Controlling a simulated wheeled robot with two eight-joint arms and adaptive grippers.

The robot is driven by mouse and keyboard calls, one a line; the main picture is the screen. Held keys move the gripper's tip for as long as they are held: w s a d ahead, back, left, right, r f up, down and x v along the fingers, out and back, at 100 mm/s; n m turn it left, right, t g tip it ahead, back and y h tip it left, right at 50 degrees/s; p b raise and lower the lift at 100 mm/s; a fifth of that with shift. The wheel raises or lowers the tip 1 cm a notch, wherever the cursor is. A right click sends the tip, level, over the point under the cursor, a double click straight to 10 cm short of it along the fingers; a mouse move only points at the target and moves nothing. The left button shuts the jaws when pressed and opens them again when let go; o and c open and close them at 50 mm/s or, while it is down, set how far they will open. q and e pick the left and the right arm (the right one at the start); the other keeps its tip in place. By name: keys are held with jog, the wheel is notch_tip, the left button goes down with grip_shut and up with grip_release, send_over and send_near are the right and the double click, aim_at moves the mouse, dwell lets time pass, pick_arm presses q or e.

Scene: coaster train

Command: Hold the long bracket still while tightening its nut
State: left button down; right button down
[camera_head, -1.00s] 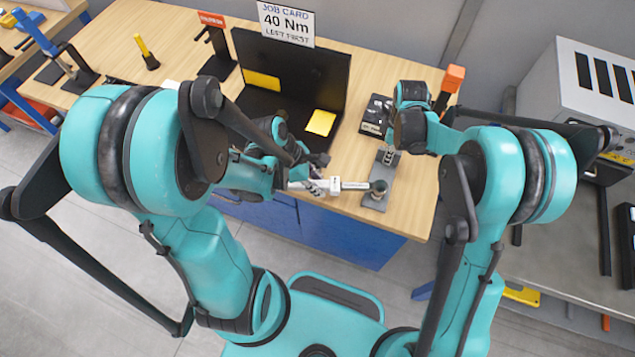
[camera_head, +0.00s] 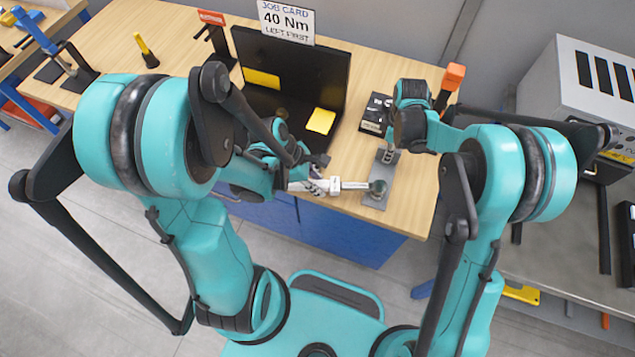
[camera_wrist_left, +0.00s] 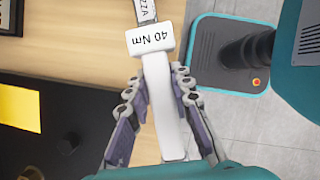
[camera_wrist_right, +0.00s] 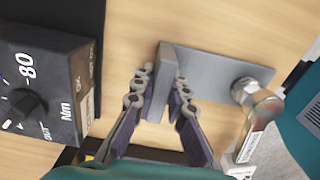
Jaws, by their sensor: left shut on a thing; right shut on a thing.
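A grey long bracket (camera_head: 375,202) lies flat near the table's front edge, with an upright tab at its far end. My right gripper (camera_head: 389,153) is shut on that tab; in the right wrist view its fingers (camera_wrist_right: 160,84) sit either side of the tab (camera_wrist_right: 165,60). My left gripper (camera_head: 316,187) is shut on the pale handle of a torque wrench (camera_head: 352,185), also in the left wrist view (camera_wrist_left: 158,95), marked 40 Nm. The wrench's round head (camera_wrist_right: 266,108) is at the bracket's near end. The nut is hidden or too small to tell apart from it.
A black meter box (camera_wrist_right: 35,85) stands close to the right gripper, also in the head view (camera_head: 375,113). A black panel with yellow notes (camera_head: 320,75) and a 40 Nm job card (camera_head: 286,22) stand behind. Bare tabletop (camera_head: 160,25) lies to the left.

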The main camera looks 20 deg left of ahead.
pick_arm(q)
jog(key=shift+w+a+m+g, duration=0.25)
jog(key=shift+w+m, duration=0.35)
jog(key=shift+w, duration=0.25)
jog(key=shift+w+a+m+g, duration=0.15)
jog(key=shift+w+m+g, duration=0.1)
jog(key=shift+w+m, duration=0.5)
dwell(1.1)
jog(key=shift+w+m+g, duration=0.5)
jog(key=shift+w+m, duration=0.65)
jog(key=shift+w, duration=0.7)
dwell(1.2)
jog(key=shift+s, duration=0.15)
jog(key=shift+s+n, duration=0.3)
jog(key=shift+n, duration=0.1)
jog(key=shift+r, duration=0.1)
jog(key=shift+r, duration=2.2)
